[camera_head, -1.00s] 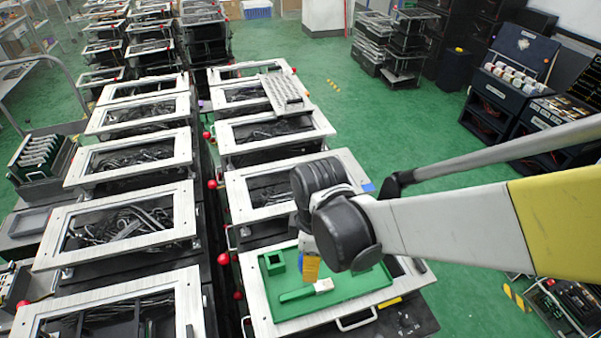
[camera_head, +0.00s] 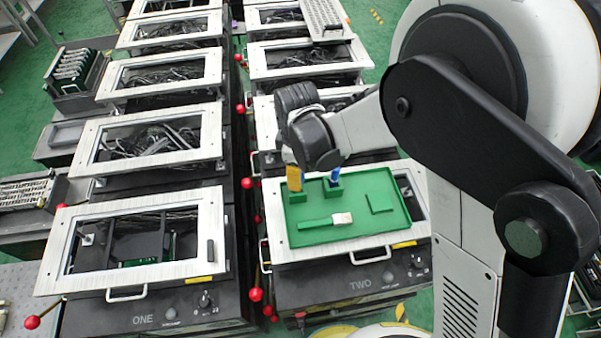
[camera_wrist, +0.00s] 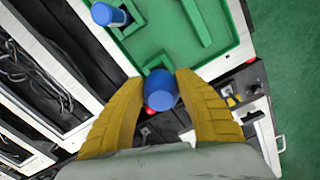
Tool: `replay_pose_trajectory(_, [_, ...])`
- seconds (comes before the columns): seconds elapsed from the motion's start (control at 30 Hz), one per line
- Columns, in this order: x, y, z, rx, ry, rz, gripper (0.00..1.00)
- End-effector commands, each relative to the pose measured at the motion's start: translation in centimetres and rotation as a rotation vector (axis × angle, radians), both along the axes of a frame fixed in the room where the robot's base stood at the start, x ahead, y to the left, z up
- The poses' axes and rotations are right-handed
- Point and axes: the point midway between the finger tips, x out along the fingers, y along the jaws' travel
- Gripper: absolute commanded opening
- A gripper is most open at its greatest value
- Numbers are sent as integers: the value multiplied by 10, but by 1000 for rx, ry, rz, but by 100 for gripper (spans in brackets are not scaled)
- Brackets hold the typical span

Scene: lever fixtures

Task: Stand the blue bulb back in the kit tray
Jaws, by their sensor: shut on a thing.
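My gripper (camera_wrist: 160,94) has yellow fingers shut on a blue bulb (camera_wrist: 160,88), whose rounded body shows between the fingertips in the wrist view. The held bulb overlaps the edge of the green kit tray (camera_wrist: 165,45) there. In the head view a yellow finger shows above the tray's back left part, and I cannot make out the held bulb. A second blue cylinder (camera_wrist: 109,15) stands in a square green socket in the wrist view. A blue piece (camera_head: 335,175) shows above a green socket (camera_head: 333,187) in the head view. The tray (camera_head: 345,233) lies on the station marked TWO.
Station ONE (camera_head: 140,290) stands to the left. A handle (camera_head: 370,256) and red ball knobs (camera_head: 255,294) stick out nearby. The tray's front is clear.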

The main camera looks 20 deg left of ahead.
Motion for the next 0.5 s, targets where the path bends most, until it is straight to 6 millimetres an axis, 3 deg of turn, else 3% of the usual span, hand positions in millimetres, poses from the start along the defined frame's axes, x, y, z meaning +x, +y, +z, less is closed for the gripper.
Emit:
replay_pose_trajectory(0.13, [0,0,-24,0,0,0,23])
replay_pose_trajectory(0.5, [0,-1,-29,0,0,-1,23])
